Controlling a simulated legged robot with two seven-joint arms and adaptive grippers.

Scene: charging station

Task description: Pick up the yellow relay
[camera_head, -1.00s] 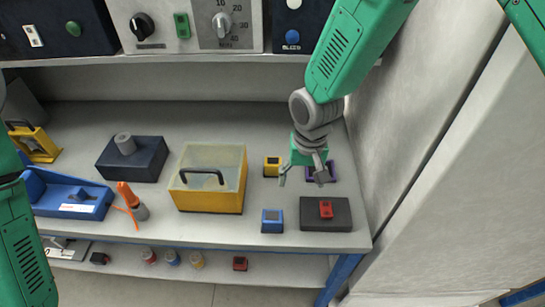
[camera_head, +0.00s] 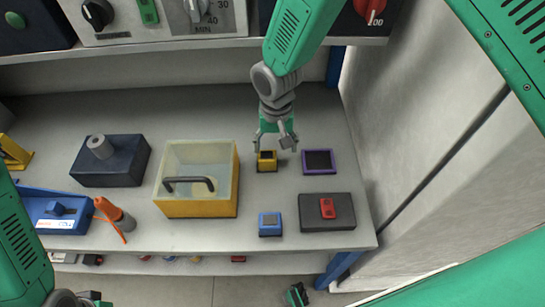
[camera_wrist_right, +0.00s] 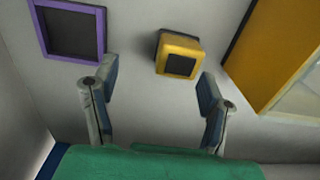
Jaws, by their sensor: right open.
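The yellow relay (camera_head: 267,161) is a small yellow block with a dark square top, sitting on the grey bench between the yellow case and the purple-framed item. My right gripper (camera_head: 275,146) is open and empty, its fingers just above and behind the relay in the head view. In the right wrist view the relay (camera_wrist_right: 179,54) lies beyond the two spread fingertips (camera_wrist_right: 152,90), slightly right of their middle, with clear space between them and it.
A yellow case with a clear lid (camera_head: 228,194) stands left of the relay; a purple-framed dark item (camera_head: 319,161) lies to its right. Nearer the front edge are a blue relay (camera_head: 270,224) and a dark block (camera_head: 345,212) with a red relay (camera_head: 327,208). A shelf (camera_head: 180,49) runs above.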

